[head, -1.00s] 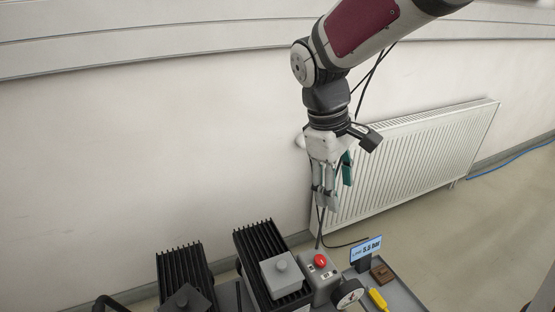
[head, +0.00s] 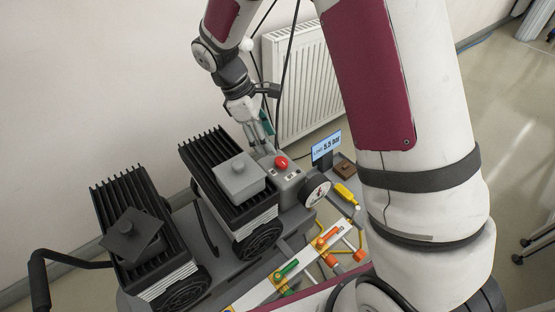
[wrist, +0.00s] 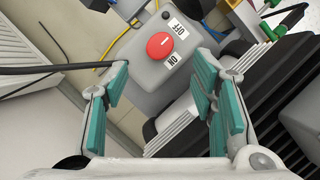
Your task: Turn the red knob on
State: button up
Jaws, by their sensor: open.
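The red knob (head: 281,162) sits on top of a grey switch box (head: 290,177) at the side of a black finned motor. In the wrist view the red knob (wrist: 160,45) is round, on the face of the grey box (wrist: 146,75), with an ON label (wrist: 171,61) and an OFF label (wrist: 178,28) beside it. My gripper (head: 265,130) is just behind the box in the head view. In the wrist view my gripper (wrist: 160,95) is open, its teal-padded fingers apart with the knob beyond and between them, not touched.
A pressure gauge (head: 317,190), a display (head: 326,146) reading 5.5 bar and a yellow tool (head: 345,194) are to the right. A radiator (head: 305,85) stands behind.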

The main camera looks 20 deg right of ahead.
aim_at(280, 161)
jog(key=b+x, duration=0.2)
jog(key=x, duration=0.5)
jog(key=shift+d+f, duration=0.1)
jog(key=shift+f, duration=0.2)
jog(key=c, duration=1.1)
